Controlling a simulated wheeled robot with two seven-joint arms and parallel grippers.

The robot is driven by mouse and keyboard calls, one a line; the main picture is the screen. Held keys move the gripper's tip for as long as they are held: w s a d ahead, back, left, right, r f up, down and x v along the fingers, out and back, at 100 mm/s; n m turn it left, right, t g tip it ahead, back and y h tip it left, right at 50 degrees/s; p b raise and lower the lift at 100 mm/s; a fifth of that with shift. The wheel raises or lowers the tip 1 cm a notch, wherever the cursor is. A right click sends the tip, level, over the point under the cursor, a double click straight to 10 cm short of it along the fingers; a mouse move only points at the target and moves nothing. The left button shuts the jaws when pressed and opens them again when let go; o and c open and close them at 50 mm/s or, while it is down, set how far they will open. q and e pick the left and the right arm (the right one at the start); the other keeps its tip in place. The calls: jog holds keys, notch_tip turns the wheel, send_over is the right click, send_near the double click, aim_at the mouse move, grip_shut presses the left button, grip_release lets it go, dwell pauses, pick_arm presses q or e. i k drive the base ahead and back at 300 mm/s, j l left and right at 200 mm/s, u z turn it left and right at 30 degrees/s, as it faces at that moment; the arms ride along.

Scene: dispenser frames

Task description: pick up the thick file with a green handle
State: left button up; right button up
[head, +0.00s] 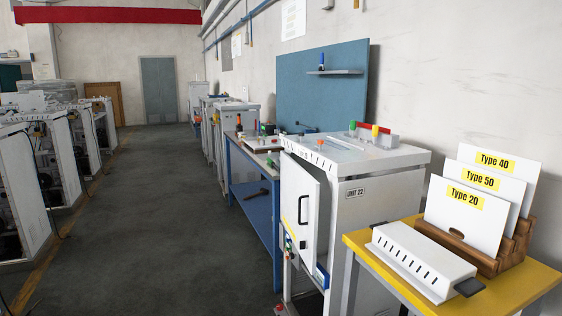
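A small upright green handle (352,127) stands at the left end of a red and grey holder (390,140) on top of the white cabinet marked UNIT 22. An upright yellow handle (375,131) stands beside it in the same holder. The tool below the green handle is hidden, so I cannot tell whether it is a file or how thick it is. Neither of my grippers shows in the head view.
The white cabinet (375,196) has its front door (300,207) ajar. A yellow-topped table (505,290) at the right holds a white slotted box (420,258) and type cards (466,215) in a wooden stand. A blue workbench (245,176) lies beyond. The aisle floor (165,220) is clear.

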aim_at(272, 163)
jog(key=i+j+z, duration=0.1)
jog(key=i+j, duration=0.3)
jog(key=i, duration=0.25)
jog(key=i+j+z, duration=0.15)
jog(key=i+j, duration=0.3)
jog(key=i, duration=0.2)
jog(key=i+j+z, duration=0.1)
jog(key=i+j, duration=0.4)
jog(key=i, duration=0.15)
jog(key=i+j+z, duration=0.4)
